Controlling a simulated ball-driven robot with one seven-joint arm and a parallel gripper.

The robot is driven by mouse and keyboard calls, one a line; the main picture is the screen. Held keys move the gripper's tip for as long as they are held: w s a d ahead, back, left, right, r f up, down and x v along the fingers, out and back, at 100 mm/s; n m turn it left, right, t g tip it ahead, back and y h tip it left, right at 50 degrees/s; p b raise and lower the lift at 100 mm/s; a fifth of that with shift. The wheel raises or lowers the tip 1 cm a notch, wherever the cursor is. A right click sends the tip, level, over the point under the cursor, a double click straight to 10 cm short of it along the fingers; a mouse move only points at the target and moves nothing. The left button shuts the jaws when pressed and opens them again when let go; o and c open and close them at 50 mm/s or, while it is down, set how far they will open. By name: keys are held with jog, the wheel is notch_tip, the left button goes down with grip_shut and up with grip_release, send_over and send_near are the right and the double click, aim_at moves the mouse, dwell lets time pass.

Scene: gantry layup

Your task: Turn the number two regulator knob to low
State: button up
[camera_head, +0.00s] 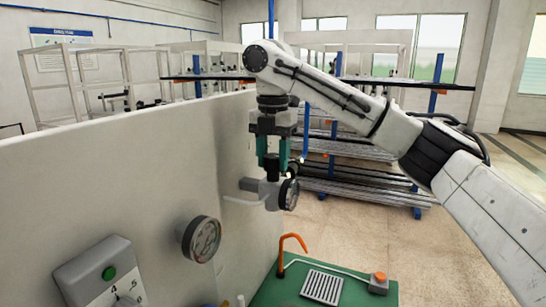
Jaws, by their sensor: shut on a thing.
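A regulator (268,189) with a grey body and a round dial gauge on its right side is mounted on the pale panel. A black knob (272,165) stands upright on top of it. My gripper (272,158) points straight down, with its teal fingers on either side of the knob, shut on it. The fingers hide part of the knob. I cannot read any number or setting mark on this regulator.
A pale panel (120,170) fills the left side. It carries a round gauge (201,239) and a grey box (100,275) with a green button. Below is a green bench (330,300) with an orange hooked spout (292,240), a vent grille and an orange-topped block. Racks of bars stand behind.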

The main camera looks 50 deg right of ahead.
aim_at(273, 156)
jog(key=o, duration=1.1)
jog(key=shift+c, duration=0.2)
jog(key=shift+r, duration=0.1)
notch_tip(273, 156, up, 11)
jog(key=shift+f, duration=0.2)
